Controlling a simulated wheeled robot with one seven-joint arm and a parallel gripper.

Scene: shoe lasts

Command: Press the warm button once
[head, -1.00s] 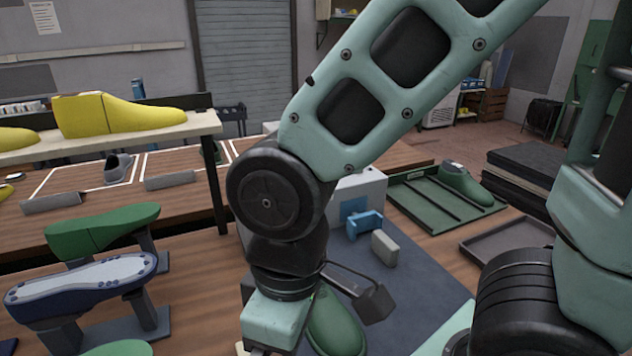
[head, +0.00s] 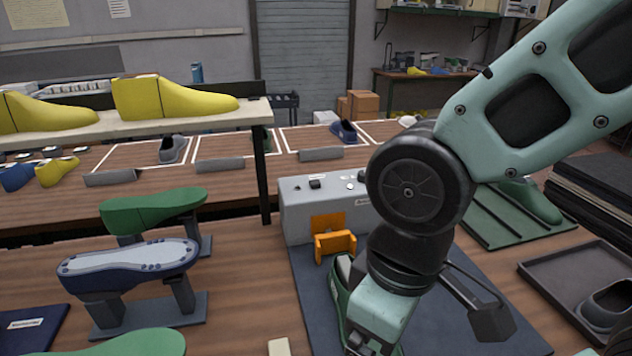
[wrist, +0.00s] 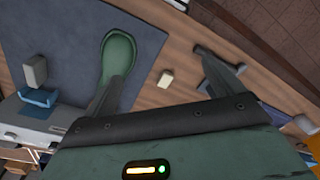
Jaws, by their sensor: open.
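A grey box (head: 300,217) stands at the back of the dark mat, partly hidden by my arm. Its top bears a small black control (head: 315,183) and a pale round one (head: 350,186). The labels are too small to read, so I cannot tell which is the warm button. A bracket (head: 336,243) on its front looks orange in the head view, but blue in the wrist view (wrist: 38,97). My gripper (wrist: 162,70) is open and empty, above the mat's edge and away from the box.
Stands with a green last (head: 155,210) and a blue, white-soled last (head: 130,262) are at the left. A shelf (head: 190,122) with yellow lasts stands behind them. A green tray (head: 500,225) and a dark tray (head: 560,275) lie at the right. A small beige block (head: 278,347) lies near the front.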

